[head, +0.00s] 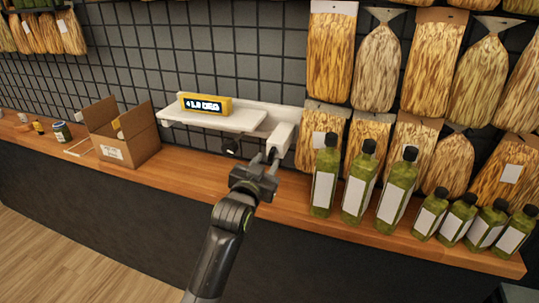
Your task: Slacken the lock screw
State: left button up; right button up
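A white tilting plate (225,121) stands out from a white wall bracket (280,140) above the wooden counter. A yellow digital angle gauge (205,104) lies on the plate; its display ends in "DEG", but the digits are too small to read surely. A dark round knob (231,146) shows under the plate's front edge. A small dark part, possibly the lock screw, shows at the bracket's lower end, partly hidden by my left gripper (265,157). That gripper's fingers are apart, with their tips close to this part; contact cannot be told. My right gripper is not in view.
An open cardboard box (124,136) stands left on the wooden counter (185,158), with a small jar (62,132) beyond it. Several green bottles (359,182) stand close on the right. The counter between box and gripper is clear.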

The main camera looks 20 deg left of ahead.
aim_at(270, 157)
pick_arm(q)
jog(key=shift+w, duration=1.55)
jog(key=shift+c, duration=0.2)
grip_shut()
